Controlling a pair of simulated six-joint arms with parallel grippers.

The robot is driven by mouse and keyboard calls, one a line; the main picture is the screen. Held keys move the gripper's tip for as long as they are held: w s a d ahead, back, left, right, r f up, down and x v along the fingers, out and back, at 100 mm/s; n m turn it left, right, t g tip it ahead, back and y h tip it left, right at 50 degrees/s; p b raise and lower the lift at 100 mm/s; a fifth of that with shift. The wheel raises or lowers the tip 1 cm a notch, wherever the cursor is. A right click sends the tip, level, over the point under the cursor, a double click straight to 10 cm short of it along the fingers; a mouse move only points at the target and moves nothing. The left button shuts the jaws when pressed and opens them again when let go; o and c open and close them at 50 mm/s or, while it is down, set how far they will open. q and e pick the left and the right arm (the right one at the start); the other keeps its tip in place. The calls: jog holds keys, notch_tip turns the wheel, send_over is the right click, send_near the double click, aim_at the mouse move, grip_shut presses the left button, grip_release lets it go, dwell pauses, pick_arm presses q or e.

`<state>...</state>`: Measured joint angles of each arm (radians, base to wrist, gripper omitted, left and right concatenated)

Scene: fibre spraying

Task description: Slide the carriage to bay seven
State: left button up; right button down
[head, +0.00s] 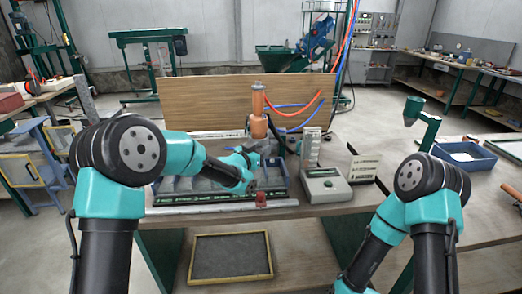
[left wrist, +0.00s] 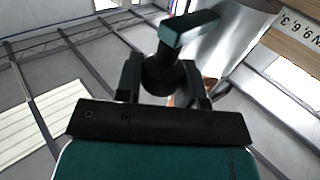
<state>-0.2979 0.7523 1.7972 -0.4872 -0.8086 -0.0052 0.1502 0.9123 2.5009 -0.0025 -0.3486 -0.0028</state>
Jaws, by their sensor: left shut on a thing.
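My left gripper (head: 250,155) reaches over the bench just below an upright orange cylinder (head: 258,115) with hoses. In the left wrist view, its two black fingers (left wrist: 163,80) are shut on a dark round-bodied tool with a teal bar (left wrist: 188,27). A bit of orange shows behind it. A red block (head: 261,200), which looks like the carriage, sits on the silver rail (head: 210,209) along the bench's front edge, below and apart from the left gripper. I cannot read the bay marks in the head view.
A dark tray with compartments (head: 172,188) lies behind the rail. A grey box with a panel (head: 325,185) stands right of it, beside a small sign (head: 363,170). A wooden board (head: 200,103) closes the back. Red and blue hoses (head: 302,107) hang there. A blue bin (head: 463,157) stands far right.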

pick_arm(q)
jog(key=shift+w+d, duration=0.2)
jog(key=shift+d, duration=1.55)
jog(key=shift+w+d, duration=0.15)
jog(key=shift+d, duration=1.55)
grip_shut()
jog(key=o, duration=1.1)
grip_release()
jog(key=shift+d, duration=0.15)
jog(key=v, duration=1.7)
jog(key=shift+s, duration=0.15)
